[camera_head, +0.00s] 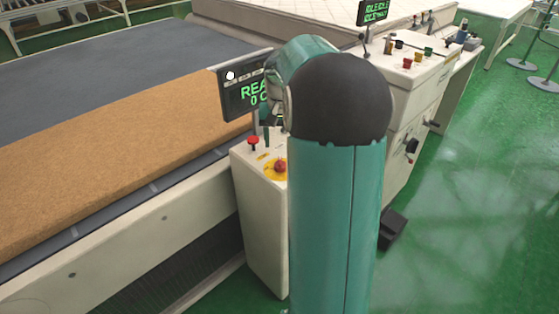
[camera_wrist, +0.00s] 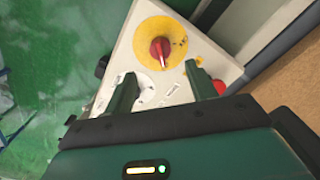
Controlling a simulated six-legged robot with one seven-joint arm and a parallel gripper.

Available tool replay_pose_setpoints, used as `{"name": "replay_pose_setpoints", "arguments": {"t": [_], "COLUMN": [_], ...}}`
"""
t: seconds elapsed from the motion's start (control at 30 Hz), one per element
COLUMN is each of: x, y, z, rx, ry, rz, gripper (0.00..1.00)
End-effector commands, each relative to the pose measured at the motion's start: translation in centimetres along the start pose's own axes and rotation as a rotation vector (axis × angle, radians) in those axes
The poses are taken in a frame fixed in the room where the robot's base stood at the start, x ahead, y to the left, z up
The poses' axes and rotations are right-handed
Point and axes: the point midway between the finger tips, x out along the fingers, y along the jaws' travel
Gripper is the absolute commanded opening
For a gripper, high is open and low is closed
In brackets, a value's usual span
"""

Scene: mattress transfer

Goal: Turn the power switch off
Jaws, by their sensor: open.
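In the wrist view, a red rotary switch (camera_wrist: 160,50) sits on a round yellow plate (camera_wrist: 142,42) on top of a white control box (camera_wrist: 112,62). My gripper (camera_wrist: 160,74) is open over the box. Its two fingers are apart, with the switch showing beyond and between their tips and nothing held. In the head view, the red switch (camera_head: 280,166) shows on the box (camera_head: 258,215), partly hidden by my arm. My gripper is largely hidden behind the arm there.
A red push button (camera_wrist: 219,87) is close to the right finger, and a white dial (camera_wrist: 150,86) lies below the yellow plate. A display (camera_head: 242,88) stands above the box. A conveyor with a brown mat (camera_head: 120,155) is at left; another control console (camera_head: 405,75) is at right.

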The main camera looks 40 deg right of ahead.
Motion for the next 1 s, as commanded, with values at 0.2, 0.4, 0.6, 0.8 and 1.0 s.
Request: {"name": "replay_pose_setpoints", "arguments": {"t": [0.2,0.4,0.6,0.8,1.0], "x": [4.5,7.4,8.4,8.4,8.4], "y": [-0.1,-0.1,-0.1,-0.1,-0.1], "z": [0.1,0.0,0.0,0.0,0.0], "rx": [-0.003,-0.002,-0.002,-0.003,-0.003], "ry": [-0.004,-0.001,0.001,0.001,0.001], "rz": [0.0,0.0,0.0,0.0,0.0], "gripper": [0.56,0.56,0.56,0.56,0.19]}}
